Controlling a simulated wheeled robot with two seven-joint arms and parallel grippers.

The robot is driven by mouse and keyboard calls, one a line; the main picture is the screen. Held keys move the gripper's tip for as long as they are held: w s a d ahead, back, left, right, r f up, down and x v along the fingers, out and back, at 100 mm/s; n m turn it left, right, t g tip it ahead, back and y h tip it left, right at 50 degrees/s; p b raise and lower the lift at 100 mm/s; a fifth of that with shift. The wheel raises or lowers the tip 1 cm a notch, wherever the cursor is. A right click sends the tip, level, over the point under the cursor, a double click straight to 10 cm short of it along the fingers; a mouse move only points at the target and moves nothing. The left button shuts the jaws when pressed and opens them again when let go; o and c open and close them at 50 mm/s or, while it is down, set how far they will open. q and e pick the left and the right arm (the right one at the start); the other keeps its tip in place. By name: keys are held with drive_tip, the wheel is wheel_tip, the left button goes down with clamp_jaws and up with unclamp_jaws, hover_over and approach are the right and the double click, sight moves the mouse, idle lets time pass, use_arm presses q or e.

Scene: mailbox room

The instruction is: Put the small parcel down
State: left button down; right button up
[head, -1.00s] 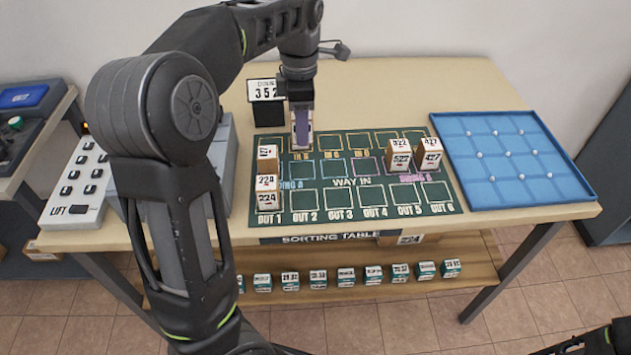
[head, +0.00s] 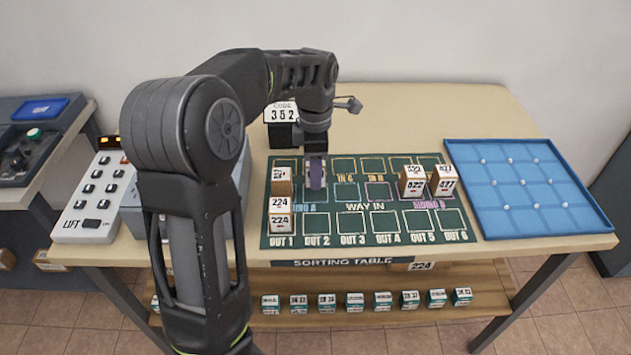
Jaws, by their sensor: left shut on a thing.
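My left gripper (head: 316,174) is shut and points down at the left part of the green sorting mat (head: 345,249), in its second column from the left. The small parcel between its fingers is almost wholly hidden by them, and I cannot tell whether it touches the mat. Left of the gripper, brown and white parcels stand in the mat's first column: one at the back (head: 282,180) and a stacked pair marked 224 (head: 281,214) at the front. Towards the right of the mat stand parcels marked 422 (head: 411,183) and 427 (head: 442,181). My right gripper is out of view.
A blue tray (head: 527,228) with white dots lies right of the mat. A code sign reading 352 (head: 281,112) stands behind the mat. A lift button panel (head: 95,198) is at the left. The mat's middle squares are free. Small boxes line the shelf below.

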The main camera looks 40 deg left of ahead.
use_arm(q)
drive_tip(key=shift+f, duration=0.1)
drive_tip(key=shift+f, duration=1.75)
drive_tip(key=shift+f, duration=0.15)
drive_tip(key=c, duration=0.8)
unclamp_jaws()
drive_tip(key=shift+c, duration=0.2)
wheel_tip(320, 180, up, 12)
drive_tip(key=shift+r, duration=0.15)
